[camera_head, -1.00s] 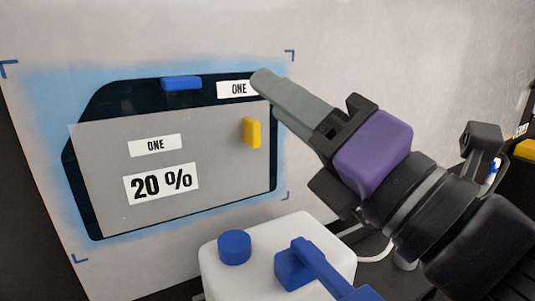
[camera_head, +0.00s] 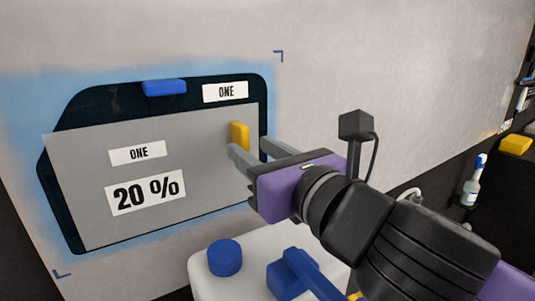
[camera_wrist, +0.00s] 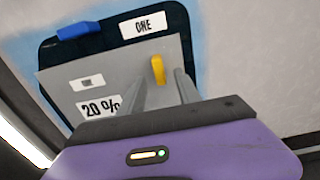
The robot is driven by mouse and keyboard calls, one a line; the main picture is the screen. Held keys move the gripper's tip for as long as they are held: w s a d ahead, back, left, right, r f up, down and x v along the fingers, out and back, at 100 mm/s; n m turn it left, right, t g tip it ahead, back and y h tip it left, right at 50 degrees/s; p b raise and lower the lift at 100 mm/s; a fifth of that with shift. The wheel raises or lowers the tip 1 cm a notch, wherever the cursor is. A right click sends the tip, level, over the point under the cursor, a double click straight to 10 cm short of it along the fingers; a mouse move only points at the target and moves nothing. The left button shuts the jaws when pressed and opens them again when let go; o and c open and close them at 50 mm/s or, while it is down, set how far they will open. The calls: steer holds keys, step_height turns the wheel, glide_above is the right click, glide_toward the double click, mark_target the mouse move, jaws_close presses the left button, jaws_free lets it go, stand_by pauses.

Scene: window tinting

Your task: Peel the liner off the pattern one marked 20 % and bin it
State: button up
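The grey pattern sheet (camera_head: 90,178), labelled ONE and 20 %, lies over a dark window-shaped panel (camera_head: 104,108) on the pale wall. A yellow tab (camera_head: 240,135) stands out near the sheet's upper right; it also shows in the wrist view (camera_wrist: 157,69). My gripper (camera_head: 252,148) is open, its two fingers apart, one on each side of the tab in the picture. In the wrist view the fingers (camera_wrist: 158,88) point toward the tab. I cannot tell whether they reach around it or stop short of it. No bin is recognisable.
A white container (camera_head: 215,284) with a blue cap (camera_head: 225,257) and blue sprayer stands below my arm. A blue tab (camera_head: 164,87) sits on the panel's top edge. A spray bottle (camera_head: 474,185) and yellow block (camera_head: 516,144) are at the right.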

mark_target(246, 145)
steer(key=shift+p+x, duration=0.3)
steer(key=shift+x, duration=1.5)
jaws_close()
